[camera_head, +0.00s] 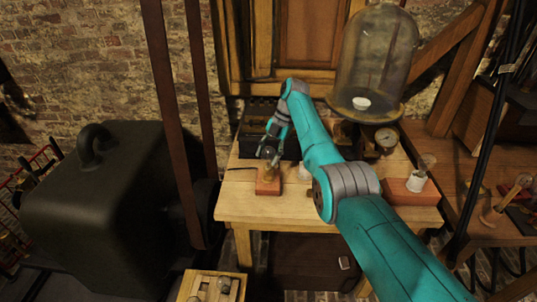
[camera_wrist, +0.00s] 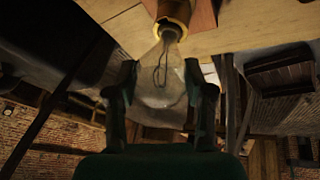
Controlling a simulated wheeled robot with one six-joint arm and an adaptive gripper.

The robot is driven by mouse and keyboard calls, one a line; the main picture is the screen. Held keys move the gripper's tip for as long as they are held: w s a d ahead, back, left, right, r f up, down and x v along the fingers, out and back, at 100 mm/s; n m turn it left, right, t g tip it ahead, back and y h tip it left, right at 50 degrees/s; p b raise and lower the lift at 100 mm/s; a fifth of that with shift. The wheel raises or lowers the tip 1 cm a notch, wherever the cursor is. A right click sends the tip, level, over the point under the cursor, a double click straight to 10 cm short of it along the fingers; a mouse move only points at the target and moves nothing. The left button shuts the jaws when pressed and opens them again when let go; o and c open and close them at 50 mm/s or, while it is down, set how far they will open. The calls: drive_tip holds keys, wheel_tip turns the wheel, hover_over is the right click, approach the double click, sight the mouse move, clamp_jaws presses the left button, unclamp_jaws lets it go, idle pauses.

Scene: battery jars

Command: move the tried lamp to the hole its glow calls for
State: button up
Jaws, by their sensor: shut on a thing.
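My gripper (camera_head: 270,150) is shut on a clear glass lamp (camera_wrist: 161,85) above the worktable, and its fingers (camera_wrist: 160,92) press on both sides of the bulb. A dark wire loop shows inside the glass, and I see no clear glow. The lamp's brass base is at a brass ring on a red-brown block (camera_head: 267,186); I cannot tell if it is fully seated. A wooden tray (camera_head: 185,290) at the bottom of the head view holds small round glass pieces in its compartments; its holes are too small to tell apart.
A large glass bell jar (camera_head: 374,55) and a pressure gauge (camera_head: 386,138) stand behind my arm. A second red block (camera_head: 408,193) with a white holder (camera_head: 415,183) sits at the table's right. A small white piece (camera_head: 304,171) is beside the first block. A dark machine (camera_head: 110,210) fills the left.

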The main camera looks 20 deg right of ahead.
drive_tip(key=shift+f, duration=0.1)
drive_tip(key=shift+r, duration=0.25)
idle(0.3)
drive_tip(key=shift+r, duration=0.35)
drive_tip(key=shift+r, duration=0.75)
drive_tip(key=shift+r, duration=2.45)
